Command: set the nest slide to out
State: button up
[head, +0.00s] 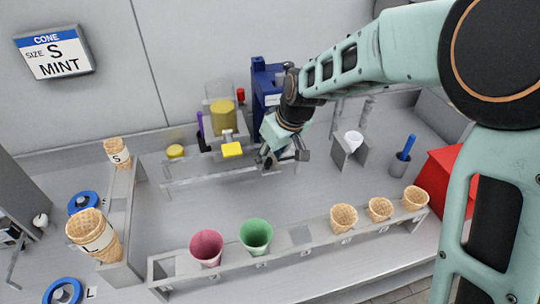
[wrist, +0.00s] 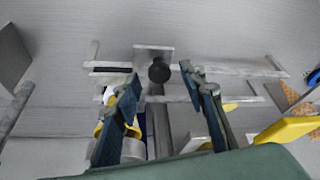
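In the wrist view, a black round knob (wrist: 159,70) stands on a small grey metal plate (wrist: 153,52) that sits across metal rails (wrist: 225,66); this looks like the nest slide. My gripper (wrist: 160,76) is open, with its two blue-grey fingers apart and the knob showing between their tips. I see no finger touching the knob. In the head view, my gripper (head: 284,157) is over the right part of the rail rack (head: 210,177), by the blue machine. It hides the knob there. I cannot read any in or out marking.
A blue machine (head: 264,88) stands behind my gripper. A yellow pad (head: 232,149) is just left of it. A front rack (head: 300,238) holds a pink cup (head: 206,248), a green cup (head: 256,236) and cones. A red box (head: 436,180) is at the right. The counter between the racks is clear.

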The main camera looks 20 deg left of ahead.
jog(key=shift+w+a+f, duration=0.1)
jog(key=shift+a+f, duration=0.05)
jog(key=shift+f, duration=0.3)
grip_shut()
